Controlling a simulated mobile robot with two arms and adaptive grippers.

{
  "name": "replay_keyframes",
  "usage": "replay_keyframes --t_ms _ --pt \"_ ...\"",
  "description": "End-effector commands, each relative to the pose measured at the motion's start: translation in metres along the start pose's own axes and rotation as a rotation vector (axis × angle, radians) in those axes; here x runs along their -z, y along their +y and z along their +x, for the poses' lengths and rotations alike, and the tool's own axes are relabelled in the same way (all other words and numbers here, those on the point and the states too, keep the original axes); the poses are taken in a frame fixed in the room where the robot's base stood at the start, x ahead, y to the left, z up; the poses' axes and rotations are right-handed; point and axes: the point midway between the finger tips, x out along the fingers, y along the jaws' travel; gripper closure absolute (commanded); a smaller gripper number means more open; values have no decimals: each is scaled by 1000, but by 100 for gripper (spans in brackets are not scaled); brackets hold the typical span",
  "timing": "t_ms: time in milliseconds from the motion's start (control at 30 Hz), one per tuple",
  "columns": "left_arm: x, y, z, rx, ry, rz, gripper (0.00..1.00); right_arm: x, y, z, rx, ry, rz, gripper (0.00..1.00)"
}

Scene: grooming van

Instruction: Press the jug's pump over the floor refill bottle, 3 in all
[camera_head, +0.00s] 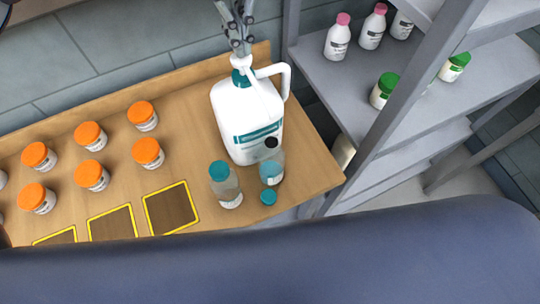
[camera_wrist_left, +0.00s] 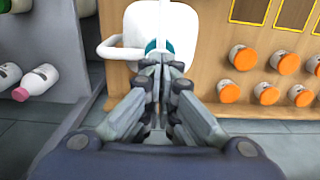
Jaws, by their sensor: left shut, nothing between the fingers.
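The white jug (camera_head: 248,120) with a teal label and teal collar stands at the back right of the wooden table. Its pump top (camera_head: 241,62) is partly hidden by my left gripper (camera_head: 239,46), which points down at it, shut and empty. Whether they touch, I cannot tell. In the left wrist view my left gripper (camera_wrist_left: 160,66) is in front of the jug's teal collar (camera_wrist_left: 153,46). A clear bottle (camera_head: 272,170) with a dark open mouth stands before the jug, a loose teal cap (camera_head: 268,197) beside it. Another bottle (camera_head: 226,188) has its teal cap on.
Several orange-lidded jars (camera_head: 148,153) stand on the table's left side, near yellow-edged dark squares (camera_head: 171,208). A grey shelf (camera_head: 350,95) with pink- and green-capped bottles is to the right. A blue padded surface (camera_head: 270,270) fills the front.

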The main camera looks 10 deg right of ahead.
Motion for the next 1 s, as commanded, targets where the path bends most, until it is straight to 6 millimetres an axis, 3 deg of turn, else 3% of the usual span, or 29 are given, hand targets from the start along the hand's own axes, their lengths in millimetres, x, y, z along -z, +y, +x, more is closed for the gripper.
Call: replay_keyframes --t_ms 567,1000 --pt "0 0 0 -1 1 0 100 0 0 1 0 0 0 31" --pt "0 0 15 -2 1 0 100 -1 0 13 0 0 0 31"
